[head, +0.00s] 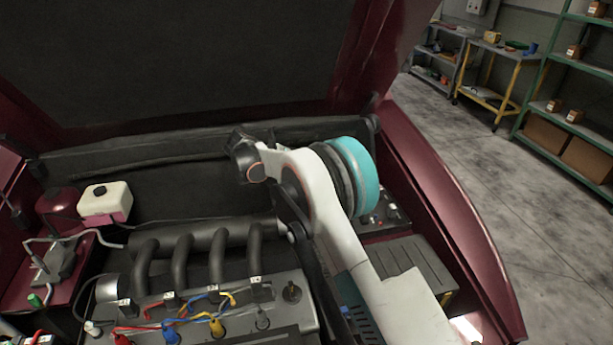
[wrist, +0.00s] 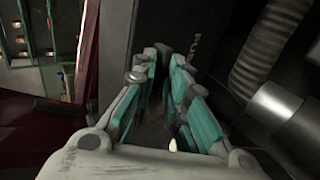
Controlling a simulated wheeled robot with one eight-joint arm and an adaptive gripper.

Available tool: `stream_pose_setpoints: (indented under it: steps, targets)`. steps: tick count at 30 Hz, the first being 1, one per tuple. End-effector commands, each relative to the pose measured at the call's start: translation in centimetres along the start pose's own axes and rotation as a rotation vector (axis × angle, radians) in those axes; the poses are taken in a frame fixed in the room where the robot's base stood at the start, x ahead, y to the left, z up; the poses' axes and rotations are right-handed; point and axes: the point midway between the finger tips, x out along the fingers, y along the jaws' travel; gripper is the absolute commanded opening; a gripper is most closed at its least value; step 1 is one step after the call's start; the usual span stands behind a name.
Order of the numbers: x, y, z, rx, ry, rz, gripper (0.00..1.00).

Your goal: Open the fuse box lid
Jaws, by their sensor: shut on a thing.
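In the wrist view, my gripper (wrist: 167,62) has its two teal-and-grey fingers drawn together at a dark grey panel (wrist: 170,25). This panel appears to be the fuse box lid, and the fingers seem to pinch its edge; the exact contact is too dark to make out. In the head view my white arm with its teal joint reaches into the right side of the engine bay, and my fingers are hidden. A dark box with small red and white parts (head: 388,216), probably the fuse box, shows partly behind my arm.
The raised hood (head: 200,60) hangs over the bay. The engine (head: 205,300) with thick pipes and coloured connectors fills the centre. A ribbed dark box (head: 410,265) lies right of my arm. The red fender (head: 450,220) borders the bay. A ribbed hose (wrist: 265,45) is close in the wrist view.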

Motion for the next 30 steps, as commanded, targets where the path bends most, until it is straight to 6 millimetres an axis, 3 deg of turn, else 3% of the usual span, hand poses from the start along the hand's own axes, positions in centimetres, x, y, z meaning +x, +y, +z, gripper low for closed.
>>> stream_pose_setpoints:
  steps: [1, 6, 7, 8, 10, 12, 15, 30]
  targets:
    - [1.71, -0.80, 0.50, 0.009, -0.024, -0.020, 0.00]
    - [1.71, -0.80, 0.50, 0.009, -0.024, -0.020, 0.00]
    - [1.71, -0.80, 0.50, 0.009, -0.024, -0.020, 0.20]
    - [1.72, -0.80, 0.51, 0.009, -0.024, -0.020, 0.27]
    - [1.70, -0.81, 0.52, 0.009, -0.024, -0.020, 0.30]
    - [1.67, -0.80, 0.52, 0.008, -0.024, -0.020, 0.42]
    - [1.60, -0.78, 0.52, 0.008, -0.023, -0.020, 0.50]
    - [1.33, -0.71, 0.46, 0.004, -0.018, -0.021, 0.42]
